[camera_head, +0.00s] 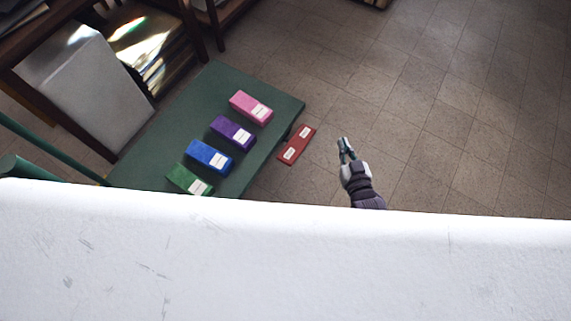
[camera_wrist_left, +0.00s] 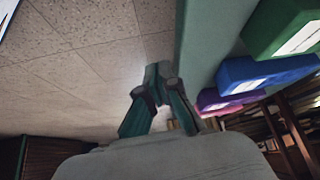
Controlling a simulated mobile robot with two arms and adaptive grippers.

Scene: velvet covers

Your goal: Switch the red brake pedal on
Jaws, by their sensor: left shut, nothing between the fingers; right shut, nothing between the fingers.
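The red pedal (camera_head: 296,145) is a flat red block with two white labels, beside the right edge of the green table in the head view. My right gripper (camera_head: 343,142) is shut and empty, a short way to the right of the red pedal and apart from it. My left gripper (camera_wrist_left: 153,72) shows in the left wrist view, shut and empty, near the pale green table edge. The red pedal cannot be made out in the left wrist view.
On the green table (camera_head: 280,102) stand pink (camera_head: 251,107), purple (camera_head: 232,132), blue (camera_head: 209,156) and green (camera_head: 189,179) labelled blocks in a row. A grey panel (camera_head: 95,85) and shelves stand at the left. The tiled floor (camera_head: 450,130) at the right is clear.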

